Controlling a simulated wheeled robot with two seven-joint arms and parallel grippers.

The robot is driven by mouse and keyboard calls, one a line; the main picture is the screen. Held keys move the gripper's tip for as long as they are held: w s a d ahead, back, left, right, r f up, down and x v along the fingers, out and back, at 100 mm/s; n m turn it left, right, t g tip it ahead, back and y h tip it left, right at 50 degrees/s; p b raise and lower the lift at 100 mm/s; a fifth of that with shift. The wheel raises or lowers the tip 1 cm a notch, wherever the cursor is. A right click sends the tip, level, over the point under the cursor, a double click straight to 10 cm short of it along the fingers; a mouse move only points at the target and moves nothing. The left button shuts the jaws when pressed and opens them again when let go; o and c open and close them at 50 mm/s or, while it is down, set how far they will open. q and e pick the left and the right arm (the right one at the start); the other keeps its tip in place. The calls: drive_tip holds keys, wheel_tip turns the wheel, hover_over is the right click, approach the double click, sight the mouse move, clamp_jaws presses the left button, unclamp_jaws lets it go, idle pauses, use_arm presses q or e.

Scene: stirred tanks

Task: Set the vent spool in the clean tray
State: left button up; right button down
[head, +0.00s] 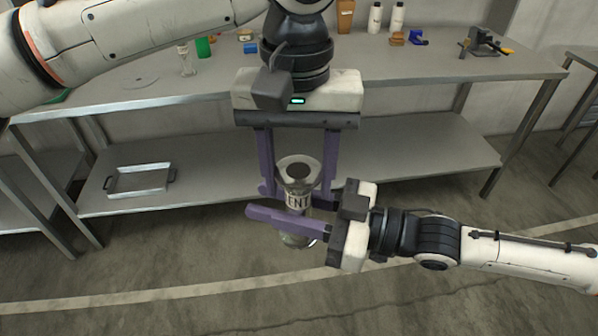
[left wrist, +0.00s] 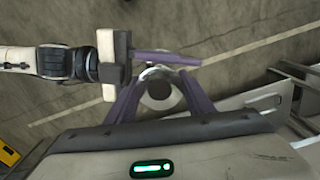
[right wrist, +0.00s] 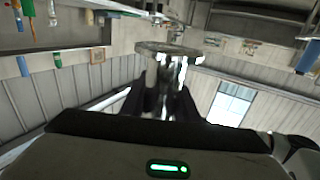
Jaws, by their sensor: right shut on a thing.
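The vent spool (head: 298,201), a clear tube with flanged ends and lettering reading "ENT", hangs upright in mid-air in front of the bench. My right gripper (head: 268,212) comes in from the right and is shut on its middle. My left gripper (head: 297,190) points down from above, its fingers open on either side of the upper flange with small gaps. The spool's top ring (left wrist: 158,104) shows between these fingers in the left wrist view. The spool (right wrist: 172,80) is blurred in the right wrist view. A shallow metal tray (head: 137,193) with side handles lies empty on the lower shelf, left.
The steel bench (head: 430,66) holds white bottles (head: 396,18), a green cup (head: 203,47), a glass piece (head: 187,62) and a vice-like tool (head: 484,42). The lower shelf (head: 415,150) is bare to the right of the tray. The floor in front is clear.

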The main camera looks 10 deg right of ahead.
drive_tip(key=c, duration=1.3)
unclamp_jaws()
